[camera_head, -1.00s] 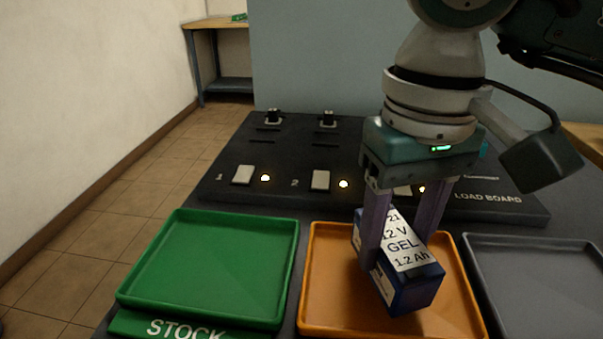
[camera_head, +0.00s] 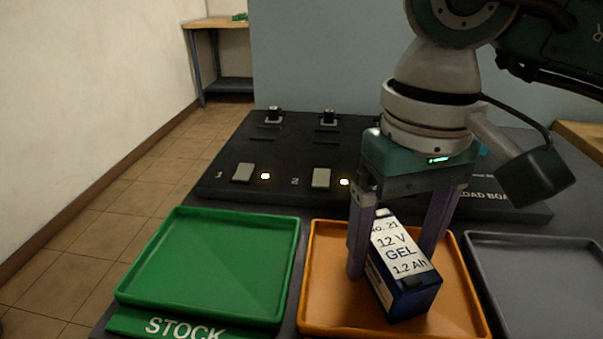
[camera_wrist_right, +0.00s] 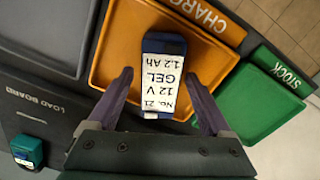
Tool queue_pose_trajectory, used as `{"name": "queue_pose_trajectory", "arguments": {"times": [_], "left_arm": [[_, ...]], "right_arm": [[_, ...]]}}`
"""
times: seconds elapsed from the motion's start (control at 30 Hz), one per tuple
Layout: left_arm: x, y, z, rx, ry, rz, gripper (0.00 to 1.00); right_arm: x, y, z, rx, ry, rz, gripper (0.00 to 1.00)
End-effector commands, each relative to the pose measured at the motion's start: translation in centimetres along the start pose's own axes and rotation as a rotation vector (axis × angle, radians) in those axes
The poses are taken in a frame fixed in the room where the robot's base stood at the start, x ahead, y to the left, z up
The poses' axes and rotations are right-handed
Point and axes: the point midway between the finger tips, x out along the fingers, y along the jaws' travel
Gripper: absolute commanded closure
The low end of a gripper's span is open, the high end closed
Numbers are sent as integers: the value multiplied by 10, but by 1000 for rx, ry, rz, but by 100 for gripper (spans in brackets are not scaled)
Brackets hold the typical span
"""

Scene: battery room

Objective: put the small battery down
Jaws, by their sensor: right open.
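The small battery (camera_head: 401,272) is a dark blue block with a white label reading 12 V, GEL, 1.2 Ah. It sits in the orange tray (camera_head: 318,285), and it also shows in the right wrist view (camera_wrist_right: 163,62). My right gripper (camera_head: 392,262) is open, with one purple finger on each side of the battery. In the right wrist view, gaps show between the fingertips (camera_wrist_right: 165,82) and the battery. My left gripper is not in view.
An empty green tray (camera_head: 215,262) marked STOCK lies to the left, and an empty grey tray (camera_head: 540,280) to the right. Behind stands the black load board (camera_head: 290,155) with switches and lit lamps. A wooden bench (camera_head: 215,24) is far back.

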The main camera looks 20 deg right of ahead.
Motion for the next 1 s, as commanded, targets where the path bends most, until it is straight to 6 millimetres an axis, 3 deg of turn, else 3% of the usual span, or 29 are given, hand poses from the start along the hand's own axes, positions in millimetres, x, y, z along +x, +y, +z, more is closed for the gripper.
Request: {"name": "queue_pose_trajectory", "arguments": {"times": [0.17,0.5,0.7,1.0], "left_arm": [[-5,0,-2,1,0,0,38],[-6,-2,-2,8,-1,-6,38],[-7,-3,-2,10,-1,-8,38],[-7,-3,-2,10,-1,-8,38]], "right_arm": [[-9,0,-1,0,3,-1,17],[-82,0,-2,-1,7,0,17],[-114,0,-1,1,4,-1,17],[-124,0,0,0,0,0,17]]}}
